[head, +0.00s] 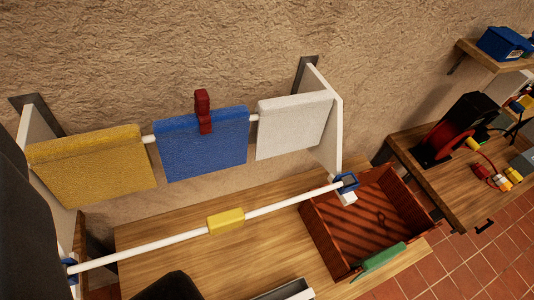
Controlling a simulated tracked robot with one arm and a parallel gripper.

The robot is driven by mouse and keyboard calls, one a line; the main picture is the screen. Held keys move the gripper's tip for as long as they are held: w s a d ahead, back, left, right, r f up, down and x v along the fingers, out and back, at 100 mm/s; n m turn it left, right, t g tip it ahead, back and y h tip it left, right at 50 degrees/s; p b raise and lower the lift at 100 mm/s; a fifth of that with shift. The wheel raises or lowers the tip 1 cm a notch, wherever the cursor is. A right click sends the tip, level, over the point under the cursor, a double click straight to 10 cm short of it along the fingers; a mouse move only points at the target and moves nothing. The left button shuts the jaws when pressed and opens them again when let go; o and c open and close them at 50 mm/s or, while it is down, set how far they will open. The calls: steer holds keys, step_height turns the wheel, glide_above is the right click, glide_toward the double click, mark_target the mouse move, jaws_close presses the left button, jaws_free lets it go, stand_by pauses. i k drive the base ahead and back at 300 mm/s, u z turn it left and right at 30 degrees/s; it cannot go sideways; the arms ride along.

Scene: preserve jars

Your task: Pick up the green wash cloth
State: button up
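A small green cloth (380,258) lies over the near rim of a reddish-brown wooden crate (322,241), at the lower right. It appears draped along the rim, with its outer side facing me. A dark rounded shape at the bottom edge and a large dark shape at the left edge look like parts of my own arm or gripper. No fingertips can be made out, so I cannot tell whether my gripper is open or shut. Nothing of mine is seen touching the green cloth.
A yellow cloth (92,171), a blue cloth (203,146) with a red clip (203,112) and a white cloth (291,128) hang on the rear rail. A white front rod (278,206) carries a small yellow piece (226,221). A side bench (437,184) stands right.

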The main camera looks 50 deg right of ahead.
mark_target(372, 263)
steer(key=z, duration=0.05)
steer(key=k, duration=1.2)
steer(key=z, duration=0.5)
